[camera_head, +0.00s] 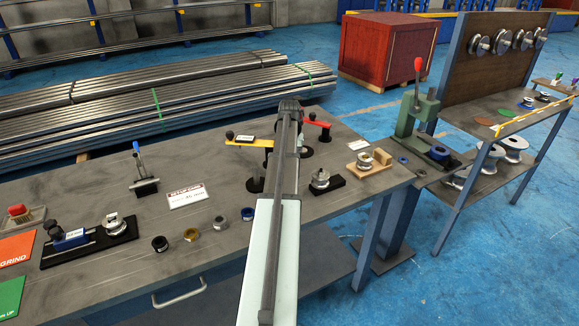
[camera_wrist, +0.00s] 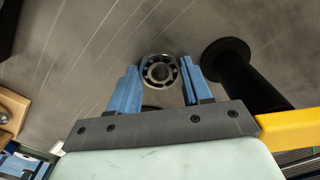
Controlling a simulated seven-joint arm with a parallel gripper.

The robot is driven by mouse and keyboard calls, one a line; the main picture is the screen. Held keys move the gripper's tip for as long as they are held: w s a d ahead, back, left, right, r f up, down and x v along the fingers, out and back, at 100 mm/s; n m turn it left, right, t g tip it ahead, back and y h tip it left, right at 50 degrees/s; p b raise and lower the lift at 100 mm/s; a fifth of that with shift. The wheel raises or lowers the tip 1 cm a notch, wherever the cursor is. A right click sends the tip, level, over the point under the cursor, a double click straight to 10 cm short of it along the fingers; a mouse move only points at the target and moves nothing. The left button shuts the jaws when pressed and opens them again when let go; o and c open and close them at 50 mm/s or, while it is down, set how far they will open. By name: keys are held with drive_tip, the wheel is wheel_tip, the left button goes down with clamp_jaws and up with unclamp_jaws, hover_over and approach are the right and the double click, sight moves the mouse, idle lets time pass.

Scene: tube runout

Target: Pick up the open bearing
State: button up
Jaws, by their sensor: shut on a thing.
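The open bearing (camera_wrist: 160,71) is a steel ring with its balls and dark gaps showing. In the wrist view it sits between the tips of my gripper's (camera_wrist: 160,67) two blue fingers. The fingers are shut on it, one on each side. The grey worktop shows behind it; I cannot tell whether the bearing touches the worktop or is raised. In the head view my own arm hides the fingers and the bearing.
A black round-based post (camera_wrist: 235,68) stands close right of the bearing in the wrist view, with a yellow bar (camera_wrist: 290,130) nearby. In the head view a yellow-armed stand (camera_head: 252,142) and a red-armed stand (camera_head: 318,124) flank my arm. Several rings lie on the bench's front.

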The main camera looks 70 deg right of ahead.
drive_tip(key=c, duration=0.4)
drive_tip(key=shift+o, duration=0.2)
